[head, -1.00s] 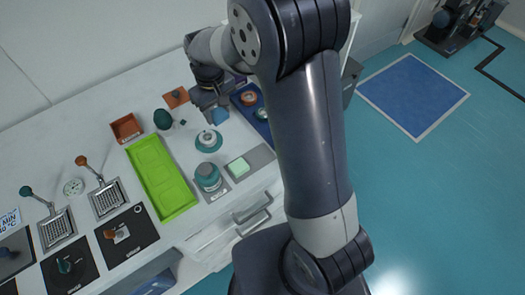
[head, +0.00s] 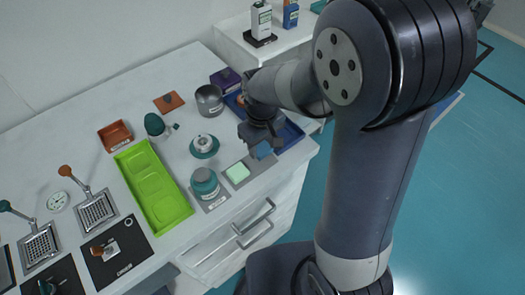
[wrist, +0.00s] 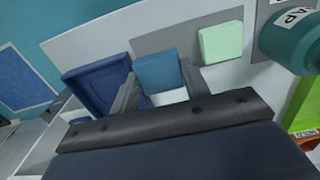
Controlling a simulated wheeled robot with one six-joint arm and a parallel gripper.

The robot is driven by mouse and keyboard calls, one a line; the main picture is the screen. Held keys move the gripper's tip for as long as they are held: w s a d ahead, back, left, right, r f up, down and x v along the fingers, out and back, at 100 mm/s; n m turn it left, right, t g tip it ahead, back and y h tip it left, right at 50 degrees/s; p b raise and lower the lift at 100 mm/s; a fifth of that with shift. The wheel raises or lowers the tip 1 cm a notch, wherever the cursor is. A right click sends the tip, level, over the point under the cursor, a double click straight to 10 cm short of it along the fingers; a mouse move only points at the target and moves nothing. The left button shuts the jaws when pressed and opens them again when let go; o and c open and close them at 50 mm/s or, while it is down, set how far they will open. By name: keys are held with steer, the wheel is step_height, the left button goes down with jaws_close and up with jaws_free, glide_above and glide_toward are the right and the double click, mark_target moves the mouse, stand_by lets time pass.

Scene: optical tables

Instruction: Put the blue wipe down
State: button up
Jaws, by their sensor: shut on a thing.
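The blue wipe (head: 262,150) is a small blue block held between the fingers of my gripper (head: 258,140). In the wrist view the wipe (wrist: 158,74) sits between the two fingertips (wrist: 160,88). It is over or beside the right end of a grey mat (head: 226,179); I cannot tell whether it touches the mat. A pale green block (head: 237,172) lies on the mat, just left of the wipe and apart from it. The green block also shows in the wrist view (wrist: 220,42).
A teal-lidded jar (head: 205,184) stands left of the mat. A blue tray (head: 291,134) lies close to the right of my gripper. The counter's front edge is near.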

mark_target(262, 148)
steer(key=shift+f, duration=1.65)
steer(key=shift+f, duration=0.15)
steer(key=o, duration=0.7)
steer(key=shift+c, duration=0.2)
step_height(262, 148, up, 12)
steer(key=shift+s+r, duration=0.1)
steer(key=shift+r, duration=0.05)
